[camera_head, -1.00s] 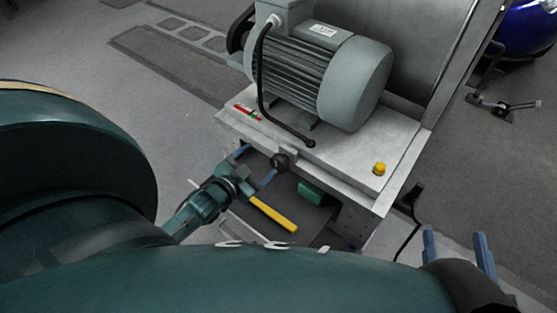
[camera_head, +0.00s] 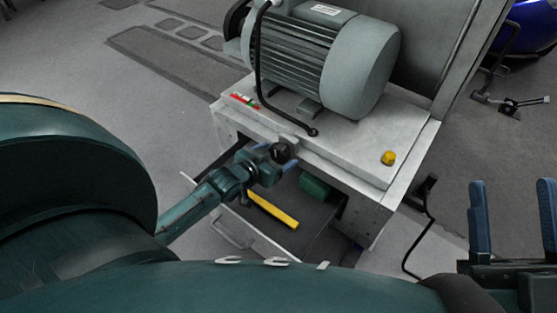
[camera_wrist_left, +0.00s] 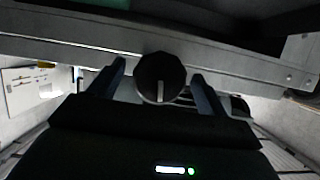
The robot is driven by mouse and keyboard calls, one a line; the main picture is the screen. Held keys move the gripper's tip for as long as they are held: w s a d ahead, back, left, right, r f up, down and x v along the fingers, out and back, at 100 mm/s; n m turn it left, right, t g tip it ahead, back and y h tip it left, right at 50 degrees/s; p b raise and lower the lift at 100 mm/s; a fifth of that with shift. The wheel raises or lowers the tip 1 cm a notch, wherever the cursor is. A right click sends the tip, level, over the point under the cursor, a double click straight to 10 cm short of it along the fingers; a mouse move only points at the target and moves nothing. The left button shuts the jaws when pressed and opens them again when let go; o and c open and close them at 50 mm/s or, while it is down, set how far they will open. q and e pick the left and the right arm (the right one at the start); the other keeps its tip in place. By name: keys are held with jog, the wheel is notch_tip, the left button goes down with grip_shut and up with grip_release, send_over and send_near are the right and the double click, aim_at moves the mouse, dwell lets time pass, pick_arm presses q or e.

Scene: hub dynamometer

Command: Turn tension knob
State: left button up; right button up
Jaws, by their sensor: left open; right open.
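The tension knob (camera_head: 281,152) is a round black knob on the front edge of the grey bench, below the motor. In the left wrist view the knob (camera_wrist_left: 161,78) shows a pale pointer line toward its lower side. My left gripper (camera_head: 274,156) is open, with one blue finger on each side of the knob. In the left wrist view the fingers (camera_wrist_left: 160,85) stand apart on both sides of it, with a visible gap on the right; contact cannot be told. My right gripper (camera_head: 514,215) is open and empty at the right edge, away from the bench.
A grey motor (camera_head: 325,60) stands on the bench top (camera_head: 345,135), with a black cable in front. A yellow button (camera_head: 388,158) is at the bench's right corner. Below is an open drawer (camera_head: 235,228) with a yellow bar (camera_head: 272,209) and a green block (camera_head: 316,187).

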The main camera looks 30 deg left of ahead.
pick_arm(q)
jog(key=shift+w+f, duration=0.25)
jog(key=shift+w, duration=0.45)
pick_arm(e)
jog(key=shift+r+n+y, duration=0.55)
jog(key=shift+n+y, duration=0.05)
pick_arm(q)
jog(key=shift+c, duration=0.4)
jog(key=c, duration=0.9)
jog(key=shift+r+p, duration=0.2)
jog(key=shift+p, duration=0.15)
jog(key=shift+m+y+p, duration=0.3)
jog(key=shift+m+p, duration=0.1)
jog(key=shift+f, duration=0.2)
pick_arm(e)
jog(key=shift+f+m+h, duration=1.2)
jog(key=shift+f, duration=0.1)
